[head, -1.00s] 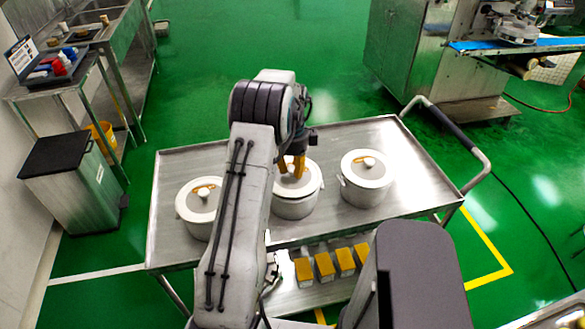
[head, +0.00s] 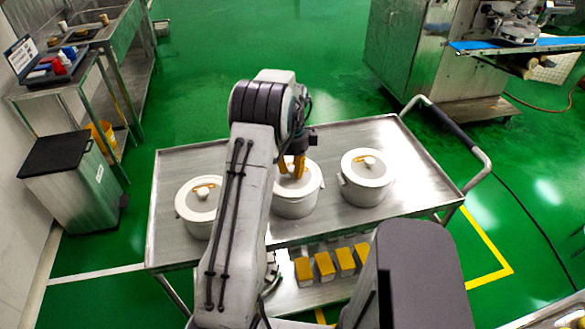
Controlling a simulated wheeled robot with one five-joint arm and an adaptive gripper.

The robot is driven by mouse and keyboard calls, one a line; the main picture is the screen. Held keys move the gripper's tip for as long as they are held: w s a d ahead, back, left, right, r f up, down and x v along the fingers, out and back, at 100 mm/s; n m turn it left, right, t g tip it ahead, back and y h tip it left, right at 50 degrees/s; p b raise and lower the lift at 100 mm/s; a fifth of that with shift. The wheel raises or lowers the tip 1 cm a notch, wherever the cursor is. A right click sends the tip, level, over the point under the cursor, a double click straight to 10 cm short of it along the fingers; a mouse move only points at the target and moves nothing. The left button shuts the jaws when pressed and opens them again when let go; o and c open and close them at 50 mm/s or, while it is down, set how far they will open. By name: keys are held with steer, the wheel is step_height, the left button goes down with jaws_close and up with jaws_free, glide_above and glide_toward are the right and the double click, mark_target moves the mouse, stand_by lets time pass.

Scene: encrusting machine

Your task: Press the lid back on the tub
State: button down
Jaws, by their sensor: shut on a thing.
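Three round white tubs with pale lids and knobs stand in a row on the steel cart: a left tub (head: 196,227), a middle tub (head: 297,207) and a right tub (head: 363,194). My gripper (head: 293,172), with orange fingers, is over the middle tub, shut at the knob of its lid (head: 309,183). The fingers and my arm hide the knob and part of this lid. The lid looks level at the tub's rim; I cannot tell whether it is fully seated. The left and right tubs have lids on, each with an orange mark.
The steel cart (head: 400,150) has free top surface behind and right of the tubs. Several yellow-topped containers (head: 325,264) stand on its lower shelf. The cart's handle (head: 452,135) rises at the right. A dark-lidded bin (head: 72,180) stands left.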

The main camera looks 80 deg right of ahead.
steer(key=shift+c, duration=2.1)
jaws_free()
steer(key=shift+r, duration=0.15)
steer(key=shift+r+p, duration=2.5)
steer(key=shift+r, duration=0.9)
steer(key=shift+c, duration=0.5)
jaws_close()
steer(key=shift+f+b, duration=2.45)
steer(key=shift+f, duration=0.9)
